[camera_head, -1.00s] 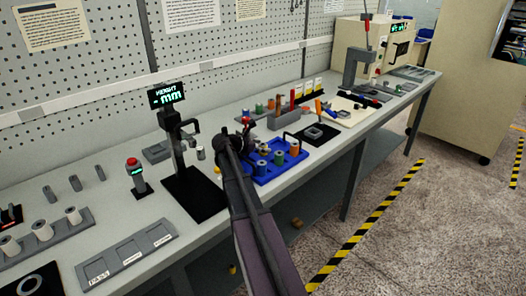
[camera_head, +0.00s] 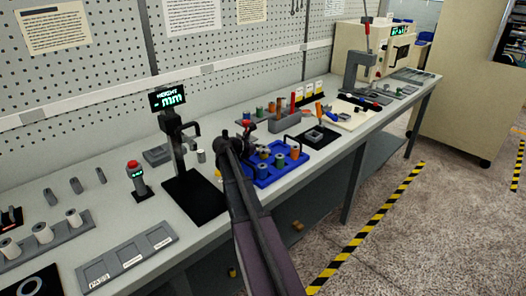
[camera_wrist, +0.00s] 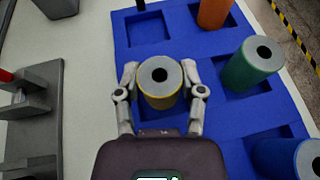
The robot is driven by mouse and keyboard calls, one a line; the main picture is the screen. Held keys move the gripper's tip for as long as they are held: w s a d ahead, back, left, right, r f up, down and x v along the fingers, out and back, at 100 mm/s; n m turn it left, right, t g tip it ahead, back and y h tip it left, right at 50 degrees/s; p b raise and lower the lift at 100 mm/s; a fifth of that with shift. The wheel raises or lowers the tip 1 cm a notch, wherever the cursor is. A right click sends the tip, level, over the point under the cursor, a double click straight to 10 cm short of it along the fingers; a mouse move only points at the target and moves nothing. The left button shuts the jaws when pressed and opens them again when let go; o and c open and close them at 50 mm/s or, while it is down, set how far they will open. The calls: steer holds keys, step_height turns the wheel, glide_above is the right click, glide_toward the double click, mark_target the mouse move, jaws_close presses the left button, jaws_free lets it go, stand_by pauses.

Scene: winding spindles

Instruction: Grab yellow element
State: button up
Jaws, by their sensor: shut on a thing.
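The yellow element (camera_wrist: 160,94) is a short cylinder with a grey top and a dark centre hole, seen in the wrist view over the blue tray (camera_wrist: 122,40). My gripper (camera_wrist: 160,90) has one finger on each side of it and is shut on it. I cannot tell whether its base still rests in its pocket.
A green cylinder (camera_wrist: 240,72), an orange one (camera_wrist: 215,12) and a blue one (camera_wrist: 280,160) stand close by in the tray. A grey fixture (camera_wrist: 42,100) lies to the left. The height gauge (camera_head: 178,150) stands left of my arm on the bench.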

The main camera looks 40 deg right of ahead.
mark_target(263, 147)
steer(key=shift+r, duration=0.1)
step_height(263, 147, up, 10)
steer(key=p, duration=0.9)
steer(key=shift+p, duration=0.4)
